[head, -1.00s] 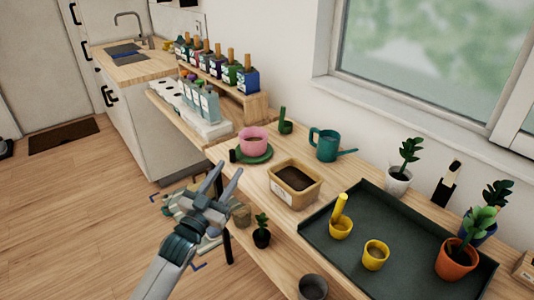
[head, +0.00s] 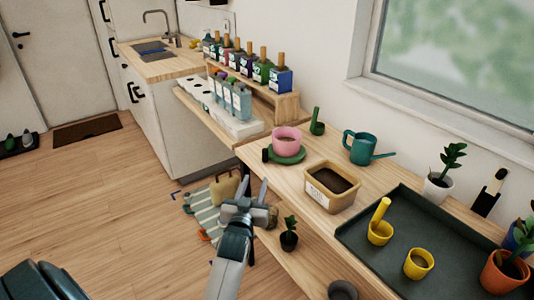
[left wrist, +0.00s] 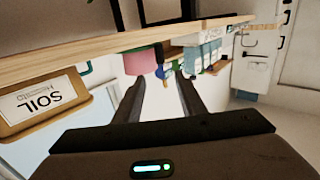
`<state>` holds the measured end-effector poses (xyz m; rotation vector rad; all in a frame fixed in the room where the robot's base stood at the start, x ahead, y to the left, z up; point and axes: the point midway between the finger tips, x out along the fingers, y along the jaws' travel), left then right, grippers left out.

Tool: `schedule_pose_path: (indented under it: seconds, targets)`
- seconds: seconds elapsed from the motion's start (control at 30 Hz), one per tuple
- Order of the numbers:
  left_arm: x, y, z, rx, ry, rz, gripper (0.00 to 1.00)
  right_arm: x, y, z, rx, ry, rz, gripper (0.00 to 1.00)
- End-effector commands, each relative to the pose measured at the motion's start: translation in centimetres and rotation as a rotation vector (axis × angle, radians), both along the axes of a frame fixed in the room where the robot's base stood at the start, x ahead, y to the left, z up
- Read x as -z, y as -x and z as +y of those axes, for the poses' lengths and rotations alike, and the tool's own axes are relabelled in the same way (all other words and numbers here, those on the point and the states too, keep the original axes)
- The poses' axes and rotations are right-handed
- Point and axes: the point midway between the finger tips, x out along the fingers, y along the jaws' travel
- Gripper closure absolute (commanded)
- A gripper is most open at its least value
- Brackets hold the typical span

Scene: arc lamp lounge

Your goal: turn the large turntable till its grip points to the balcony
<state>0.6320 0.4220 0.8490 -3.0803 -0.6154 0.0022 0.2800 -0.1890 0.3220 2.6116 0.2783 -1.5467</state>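A green round turntable (head: 292,157) lies on the wooden bench with a pink pot (head: 286,138) standing on it. A small dark grip (head: 265,155) sits at its left edge in the head view, towards the bench's near edge. My left gripper (head: 256,180) is in front of the bench edge, nearer to me than the turntable and not touching it. Its fingers are apart and empty, as the left wrist view (left wrist: 160,88) shows. The pink pot also shows there (left wrist: 140,61), just beyond the fingers. My right gripper is in neither view.
A soil box (head: 330,187) stands right of the turntable. A green cup (head: 317,124) and teal watering can (head: 362,148) are behind. A dark tray (head: 400,265) with yellow pots is further right. A bottle rack (head: 290,104) is at the back left. A small potted plant (head: 289,238) sits lower down.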

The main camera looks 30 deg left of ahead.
Motion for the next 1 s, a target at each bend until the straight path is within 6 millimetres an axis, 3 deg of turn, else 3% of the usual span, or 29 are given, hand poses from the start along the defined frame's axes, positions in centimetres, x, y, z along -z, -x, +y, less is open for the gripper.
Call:
schedule_pose_path:
  seconds: [0.37,1.0]
  targets:
    - [-0.1,-2.4,0.9,0.001,-0.002,-0.001,0.63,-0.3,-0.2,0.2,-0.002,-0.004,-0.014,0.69]
    - [-0.1,-12.4,5.1,0.001,0.001,-0.001,0.63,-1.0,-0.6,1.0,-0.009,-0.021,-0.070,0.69]
